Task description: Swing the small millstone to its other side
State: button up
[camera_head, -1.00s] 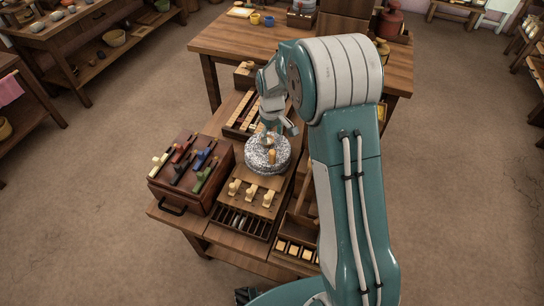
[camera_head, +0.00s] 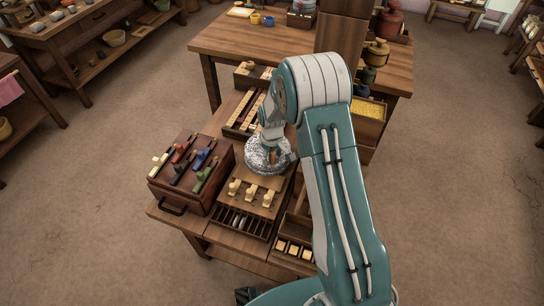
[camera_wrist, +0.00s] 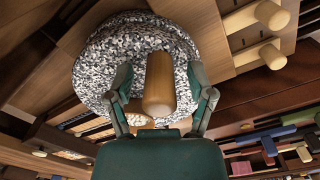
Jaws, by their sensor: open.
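The small millstone (camera_head: 262,160) is a round, speckled grey-and-white stone on a wooden board on the low table. In the wrist view the millstone (camera_wrist: 130,50) fills the upper middle, and its wooden handle peg (camera_wrist: 160,85) stands up from it. My gripper (camera_wrist: 163,90) is open, with one finger on each side of the peg. I see a gap between the peg and each finger. In the head view my gripper (camera_head: 273,148) is over the stone, and my arm hides part of the stone and the peg.
A wooden box with coloured levers (camera_head: 190,165) stands left of the stone. Several pale knobs (camera_head: 250,190) sit on the board in front, above a slotted tray (camera_head: 241,222). An open box of yellow grain (camera_head: 368,108) is behind my arm. A larger table (camera_head: 240,42) stands behind.

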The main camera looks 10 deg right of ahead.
aim_at(253, 157)
grip_shut()
jog(key=shift+a, duration=0.1)
jog(key=a+m, duration=0.1)
jog(key=m, duration=0.2)
jog(key=shift+w+a, duration=0.1)
jog(key=shift+a, duration=0.3)
jog(key=a+m, duration=0.1)
jog(key=m, duration=0.3)
jog(key=shift+w+a, duration=0.4)
jog(key=m, duration=0.1)
jog(key=w+a+m, duration=0.1)
jog(key=m, duration=0.1)
jog(key=shift+w+a+f, duration=0.1)
jog(key=shift+w+a, duration=0.05)
jog(key=shift+a, duration=0.05)
jog(key=shift+w+a+m, duration=0.2)
jog(key=shift+w+m, duration=0.15)
jog(key=shift+m, duration=0.5)
jog(key=shift+w+a+m, duration=0.2)
jog(key=shift+w+m, duration=0.15)
jog(key=shift+m, duration=0.5)
